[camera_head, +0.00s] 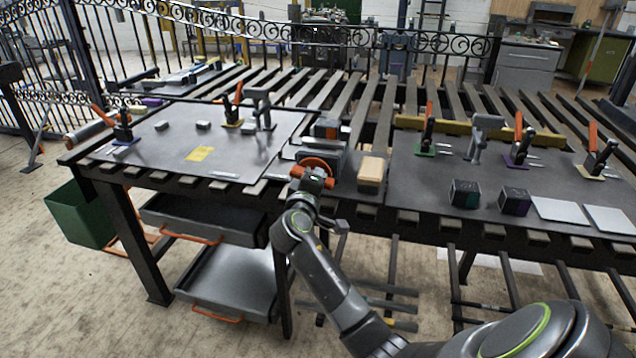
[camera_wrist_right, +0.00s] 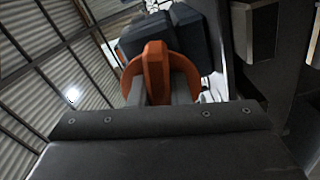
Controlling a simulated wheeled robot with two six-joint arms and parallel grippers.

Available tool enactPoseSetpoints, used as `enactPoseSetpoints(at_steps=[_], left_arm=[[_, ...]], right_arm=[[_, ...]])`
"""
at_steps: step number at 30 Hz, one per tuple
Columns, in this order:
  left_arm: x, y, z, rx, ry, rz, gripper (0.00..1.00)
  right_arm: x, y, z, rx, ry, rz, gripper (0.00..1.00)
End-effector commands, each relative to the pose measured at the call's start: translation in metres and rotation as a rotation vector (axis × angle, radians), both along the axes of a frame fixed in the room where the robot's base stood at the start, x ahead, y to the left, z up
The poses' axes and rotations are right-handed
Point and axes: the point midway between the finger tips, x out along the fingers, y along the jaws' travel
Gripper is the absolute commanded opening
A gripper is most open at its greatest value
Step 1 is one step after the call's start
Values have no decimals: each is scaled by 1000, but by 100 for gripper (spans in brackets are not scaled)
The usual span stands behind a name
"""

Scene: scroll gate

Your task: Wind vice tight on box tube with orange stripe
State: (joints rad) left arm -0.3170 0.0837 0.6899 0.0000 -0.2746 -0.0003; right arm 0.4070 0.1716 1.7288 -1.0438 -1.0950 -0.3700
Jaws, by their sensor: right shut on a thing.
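The vice (camera_head: 327,160) sits at the table's front edge, in the middle of the head view. Its orange handwheel (camera_head: 311,162) faces me and also shows in the right wrist view (camera_wrist_right: 152,58). A dark box tube with an orange stripe (camera_head: 327,128) appears at the top of the vice; I cannot tell whether the jaws touch it. My right gripper (camera_head: 312,182) is shut on the handwheel. In the right wrist view the dark vice body (camera_wrist_right: 170,30) is behind the wheel. My left gripper is not in view.
A tan block (camera_head: 371,174) stands right of the vice. Two dark cubes (camera_head: 465,193) (camera_head: 515,201), grey plates (camera_head: 560,211) and upright clamps (camera_head: 478,135) stand on the right plate. The left plate (camera_head: 240,160) holds small blocks, a yellow note and clamps. Drawers (camera_head: 215,225) hang below.

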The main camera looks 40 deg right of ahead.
Motion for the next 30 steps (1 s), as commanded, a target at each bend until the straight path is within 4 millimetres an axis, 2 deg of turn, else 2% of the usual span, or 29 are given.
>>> enactPoseSetpoints(at_steps=[1, 21, 30], left_arm=[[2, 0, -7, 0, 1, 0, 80], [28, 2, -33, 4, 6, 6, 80], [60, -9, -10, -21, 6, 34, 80]], right_arm=[[0, 0, -7, 34, -33, 0, 0], [3, 3, -13, 441, -505, -3, 0], [4, 4, -13, 574, -658, -4, 0]])
